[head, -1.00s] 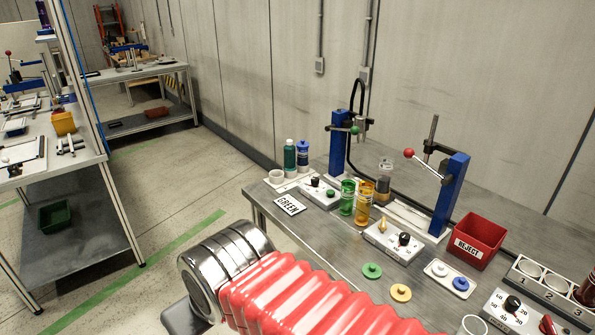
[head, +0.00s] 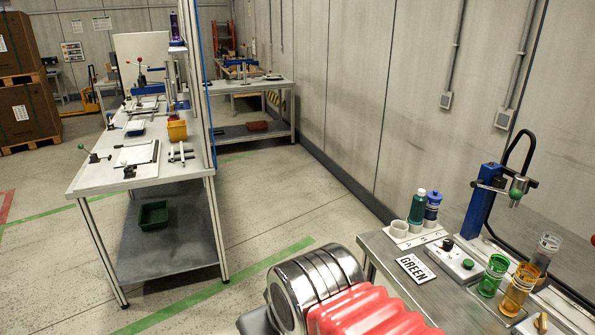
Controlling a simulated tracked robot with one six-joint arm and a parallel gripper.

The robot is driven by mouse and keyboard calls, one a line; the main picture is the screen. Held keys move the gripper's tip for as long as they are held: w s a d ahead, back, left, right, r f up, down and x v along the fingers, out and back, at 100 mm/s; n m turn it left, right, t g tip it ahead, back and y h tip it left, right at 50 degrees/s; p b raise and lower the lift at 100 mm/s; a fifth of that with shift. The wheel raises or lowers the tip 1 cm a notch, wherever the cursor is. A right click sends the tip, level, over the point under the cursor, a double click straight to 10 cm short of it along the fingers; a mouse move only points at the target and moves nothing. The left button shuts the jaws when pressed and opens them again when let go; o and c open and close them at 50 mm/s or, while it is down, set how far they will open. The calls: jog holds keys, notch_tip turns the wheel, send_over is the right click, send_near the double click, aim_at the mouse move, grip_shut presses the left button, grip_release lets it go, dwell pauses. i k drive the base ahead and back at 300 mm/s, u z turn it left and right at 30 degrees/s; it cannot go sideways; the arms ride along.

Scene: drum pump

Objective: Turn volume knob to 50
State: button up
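The dial with printed numbers is out of view now. On the workbench (head: 395,264) at the right, a white control box (head: 452,257) carries a small black knob (head: 447,244) and a green button (head: 468,264); no numbers are readable on it. Behind it stands a blue dispensing stand (head: 482,202) with a metal head. My arm's red bellows and metal cylinder fill the bottom middle. My gripper is not in view.
A green cup (head: 493,275), an amber cup (head: 517,293) and a clear cup (head: 546,252) stand near the stand. Another bench (head: 150,178) stands left; floor between is clear.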

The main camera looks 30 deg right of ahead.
aim_at(447, 244)
jog(key=z, duration=0.05)
jog(key=i, duration=0.95)
jog(key=z, duration=0.05)
